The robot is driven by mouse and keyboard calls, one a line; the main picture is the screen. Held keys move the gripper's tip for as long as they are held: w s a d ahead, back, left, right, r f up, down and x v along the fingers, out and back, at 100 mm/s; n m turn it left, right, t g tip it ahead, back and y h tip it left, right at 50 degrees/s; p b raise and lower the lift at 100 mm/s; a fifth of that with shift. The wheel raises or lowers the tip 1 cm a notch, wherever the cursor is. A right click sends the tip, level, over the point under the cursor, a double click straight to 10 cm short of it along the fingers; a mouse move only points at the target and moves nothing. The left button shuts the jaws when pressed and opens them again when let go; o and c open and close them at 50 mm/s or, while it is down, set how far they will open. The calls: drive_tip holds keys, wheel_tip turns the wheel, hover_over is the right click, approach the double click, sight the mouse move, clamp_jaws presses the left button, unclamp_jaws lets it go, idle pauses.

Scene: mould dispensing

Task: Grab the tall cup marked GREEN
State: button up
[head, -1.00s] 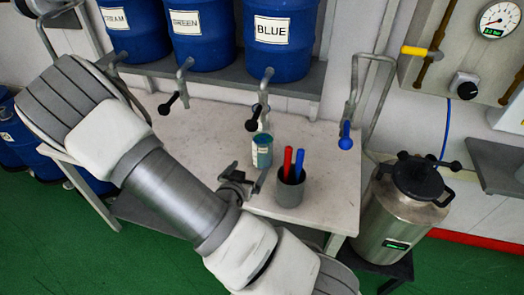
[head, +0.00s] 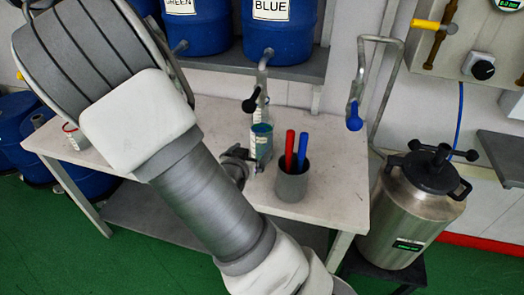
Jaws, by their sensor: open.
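A cup with a teal upper part and a pale label (head: 262,143) stands upright on the white table, below the tap of the drum marked BLUE. Its label is too small to read, so I cannot tell whether it is the one marked GREEN. My gripper (head: 246,163) is open just left of this cup, at about table height. My own arm hides part of the gripper, and I cannot tell whether a finger touches the cup. A large blue drum labelled GREEN (head: 188,30) stands on the shelf above, partly cut off.
A grey holder (head: 292,184) with a red and a blue stick stands close right of the cup. Taps hang above the table (head: 335,195). A small container (head: 73,137) sits at its left end. A steel tank (head: 410,215) stands at right. Bare tabletop lies right of the holder.

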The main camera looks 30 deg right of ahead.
sight(260, 142)
drive_tip(key=b+x, duration=0.1)
drive_tip(key=x, duration=0.6)
drive_tip(key=shift+d, duration=0.1)
drive_tip(key=shift+b+x, duration=0.8)
drive_tip(key=shift+x, duration=1.95)
drive_tip(key=shift+w, duration=0.1)
drive_tip(key=shift+c, duration=0.2)
clamp_jaws()
